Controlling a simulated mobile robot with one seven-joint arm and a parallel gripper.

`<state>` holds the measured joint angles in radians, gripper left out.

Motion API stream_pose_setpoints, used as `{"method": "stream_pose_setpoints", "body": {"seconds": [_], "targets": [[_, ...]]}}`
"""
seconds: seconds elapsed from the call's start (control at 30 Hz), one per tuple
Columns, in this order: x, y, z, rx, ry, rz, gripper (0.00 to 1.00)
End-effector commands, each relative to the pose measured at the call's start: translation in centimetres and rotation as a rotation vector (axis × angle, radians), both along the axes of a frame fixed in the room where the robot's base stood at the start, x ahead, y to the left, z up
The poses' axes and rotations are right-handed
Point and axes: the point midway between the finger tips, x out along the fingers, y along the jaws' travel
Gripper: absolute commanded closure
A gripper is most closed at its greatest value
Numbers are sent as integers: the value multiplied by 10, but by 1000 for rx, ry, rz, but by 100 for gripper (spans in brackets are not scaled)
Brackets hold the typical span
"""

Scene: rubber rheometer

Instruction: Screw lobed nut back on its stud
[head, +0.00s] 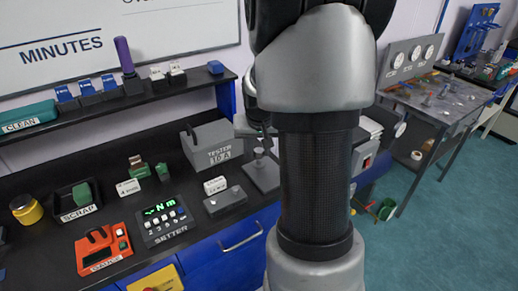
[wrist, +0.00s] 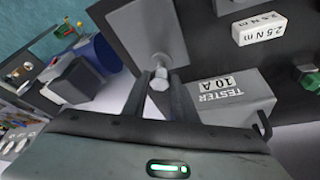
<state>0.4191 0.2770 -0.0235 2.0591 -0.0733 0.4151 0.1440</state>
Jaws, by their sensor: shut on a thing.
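In the wrist view my gripper (wrist: 161,90) has its two fingers closed on a small pale metal piece, which I take for the lobed nut (wrist: 160,77). Its lobes are not clear at this size. It is in line with the grey plate (wrist: 140,25) that carries the stud; I cannot tell whether nut and stud touch. In the head view the grey plate (head: 262,179) stands on the dark bench with a short upright post (head: 259,156) on it. My own arm covers the area right of it and hides most of my gripper there.
The grey tester box (head: 213,145) stands close left of the plate. A small block marked 2.5 N m (wrist: 258,29), the setter (head: 165,220), the orange gauge (head: 103,248) and the scrap bin (head: 75,203) are farther left. A shelf (head: 110,103) runs behind.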

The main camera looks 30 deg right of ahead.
Motion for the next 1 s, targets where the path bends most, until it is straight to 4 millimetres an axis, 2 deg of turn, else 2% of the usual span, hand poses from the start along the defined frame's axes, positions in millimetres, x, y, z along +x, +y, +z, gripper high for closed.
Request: {"method": "stream_pose_setpoints", "body": {"seconds": [0.47, 1.0], "targets": [[0, 0, 0, 0, 0, 0, 96], [0, 0, -16, 0, 0, 0, 96]]}}
